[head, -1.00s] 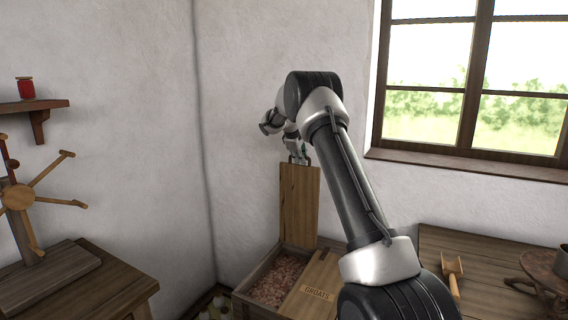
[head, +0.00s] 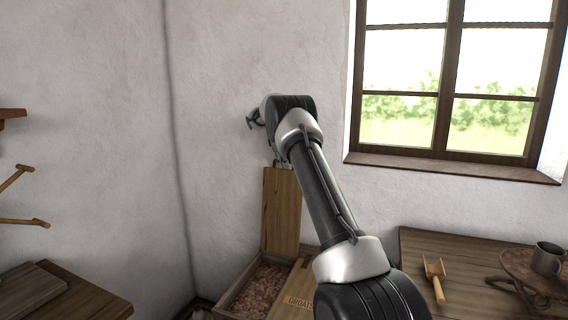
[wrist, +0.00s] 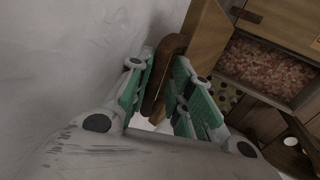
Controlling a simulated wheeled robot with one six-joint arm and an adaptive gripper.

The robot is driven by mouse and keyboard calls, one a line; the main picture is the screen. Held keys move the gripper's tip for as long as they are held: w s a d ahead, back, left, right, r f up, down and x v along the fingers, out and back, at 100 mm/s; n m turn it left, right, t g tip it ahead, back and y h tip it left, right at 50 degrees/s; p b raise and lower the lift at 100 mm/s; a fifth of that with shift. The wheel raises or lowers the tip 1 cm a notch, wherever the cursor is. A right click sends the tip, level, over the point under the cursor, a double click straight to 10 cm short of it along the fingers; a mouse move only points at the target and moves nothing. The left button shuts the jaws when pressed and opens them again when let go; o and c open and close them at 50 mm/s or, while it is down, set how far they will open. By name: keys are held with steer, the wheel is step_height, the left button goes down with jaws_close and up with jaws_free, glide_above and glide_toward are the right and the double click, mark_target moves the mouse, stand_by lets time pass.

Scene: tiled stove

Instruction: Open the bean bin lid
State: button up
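The bean bin (head: 237,290) is a wooden box at the lower middle of the head view, with reddish-brown beans (head: 262,287) inside. Its lid (head: 281,212) stands upright at the back, so this compartment is open. My gripper (head: 281,163) is at the lid's top edge. In the wrist view, the brown lid handle (wrist: 160,75) lies between my gripper's (wrist: 160,65) green-padded fingers, which appear closed on it near the tips. The lid (wrist: 203,35) and the beans (wrist: 265,65) also show there.
A closed lid marked GROATS (head: 298,301) lies right of the open compartment, partly behind my arm. A table (head: 420,252) on the right holds a wooden scoop (head: 434,275) and a metal mug (head: 547,258). Another table (head: 90,297) stands at lower left. Walls and a window (head: 455,75) are behind.

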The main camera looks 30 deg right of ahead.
steer(key=shift+o, duration=0.3)
steer(key=v, duration=1.2)
